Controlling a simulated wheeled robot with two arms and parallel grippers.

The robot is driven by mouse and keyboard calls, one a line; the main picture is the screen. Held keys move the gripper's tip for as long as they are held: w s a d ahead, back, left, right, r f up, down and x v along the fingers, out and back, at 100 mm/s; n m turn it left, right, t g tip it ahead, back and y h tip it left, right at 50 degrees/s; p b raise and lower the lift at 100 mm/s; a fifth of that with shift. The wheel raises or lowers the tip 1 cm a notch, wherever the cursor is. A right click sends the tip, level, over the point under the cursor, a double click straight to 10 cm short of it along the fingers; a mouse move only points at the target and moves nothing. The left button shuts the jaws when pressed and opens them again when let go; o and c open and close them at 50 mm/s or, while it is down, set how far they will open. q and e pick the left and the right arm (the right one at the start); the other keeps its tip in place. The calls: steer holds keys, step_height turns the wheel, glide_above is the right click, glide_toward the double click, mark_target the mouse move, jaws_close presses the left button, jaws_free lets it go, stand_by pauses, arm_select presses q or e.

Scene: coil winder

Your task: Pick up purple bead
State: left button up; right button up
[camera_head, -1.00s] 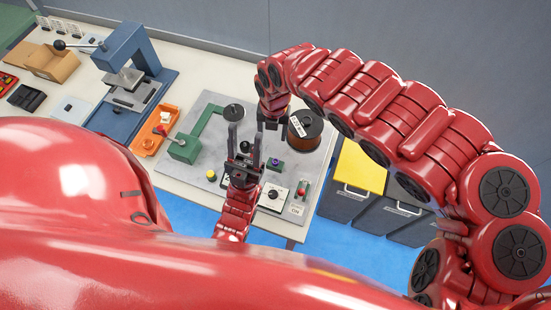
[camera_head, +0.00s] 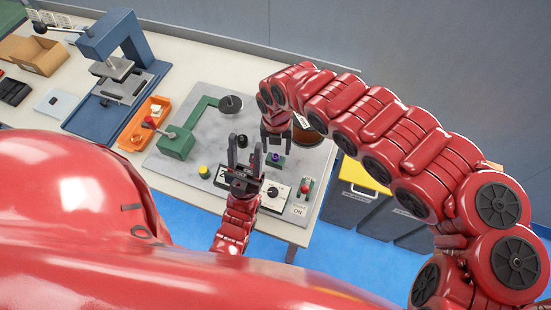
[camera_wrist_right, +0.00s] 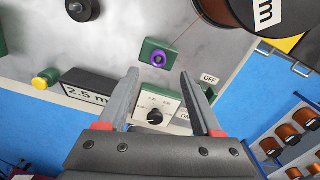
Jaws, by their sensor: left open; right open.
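The purple bead (camera_head: 275,157) is small and sits at the green block on the grey plate. In the right wrist view the purple bead (camera_wrist_right: 159,57) looks ring-shaped with a dark centre, on the face of the green block (camera_wrist_right: 168,46). My right gripper (camera_head: 277,145) hangs just above the bead in the head view, jaws apart. In the right wrist view its open fingers (camera_wrist_right: 157,82) have nothing between them; the bead lies ahead of the tips. My left gripper (camera_head: 244,148) is open and empty, left of the bead, with its fingers pointing up in the picture.
A copper wire spool (camera_wrist_right: 238,12) stands near the bead, with a thin wire running toward it. A dial box (camera_wrist_right: 155,108), a length display (camera_wrist_right: 88,88), a yellow button (camera_wrist_right: 45,78) and a black knob (camera_wrist_right: 82,10) are nearby. A green bracket (camera_head: 178,143) stands at left.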

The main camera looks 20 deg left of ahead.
mark_target(276, 154)
steer(key=shift+a+f, duration=0.3)
steer(key=shift+f, duration=0.55)
steer(key=shift+w+d+f+p, duration=0.15)
steer(key=shift+f+p, duration=0.3)
steer(key=shift+f, duration=1.1)
jaws_close()
